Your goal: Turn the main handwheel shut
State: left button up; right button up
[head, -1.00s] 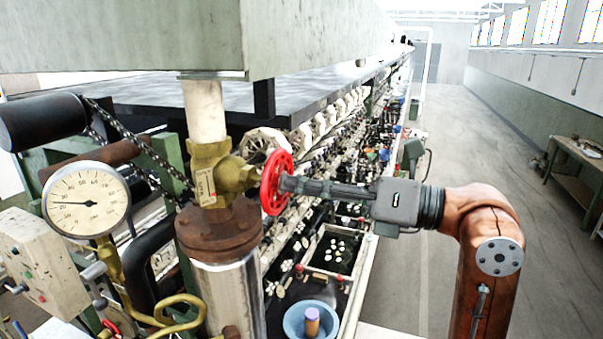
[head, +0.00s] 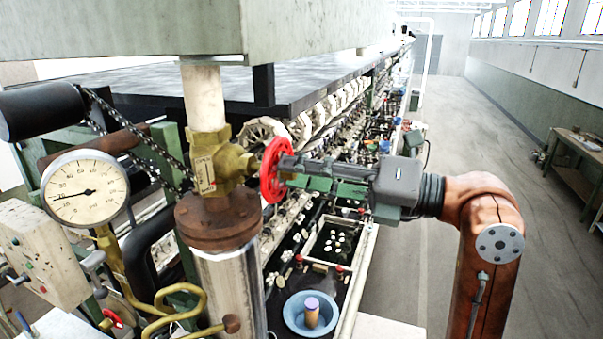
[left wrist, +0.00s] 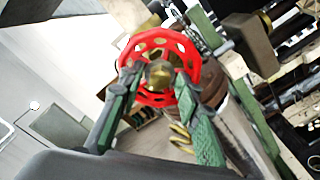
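The red handwheel (head: 268,182) is mounted on the right side of a brass valve (head: 228,165) in the head view. In the left wrist view, the handwheel (left wrist: 190,58) faces me, with a brass hub (left wrist: 160,75) at its centre. My left gripper (head: 285,168) reaches the wheel from the right. Its two fingers overlap the wheel's face in the left wrist view (left wrist: 159,78), one on each side of the hub and spread apart. Whether the fingertips touch the spokes cannot be told. My right gripper is out of view.
A round pressure gauge (head: 86,190) and a control box (head: 38,250) stand left of the valve. A steel pipe (head: 232,290) runs below it. A blue bowl (head: 308,314) sits on the machine bench under my gripper. The aisle floor (head: 465,130) at right is clear.

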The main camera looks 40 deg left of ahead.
pick_arm(q)
grip_shut()
jog(key=shift+m, duration=1.5)
jog(key=shift+o, duration=0.5)
grip_release()
jog(key=v, duration=0.7)
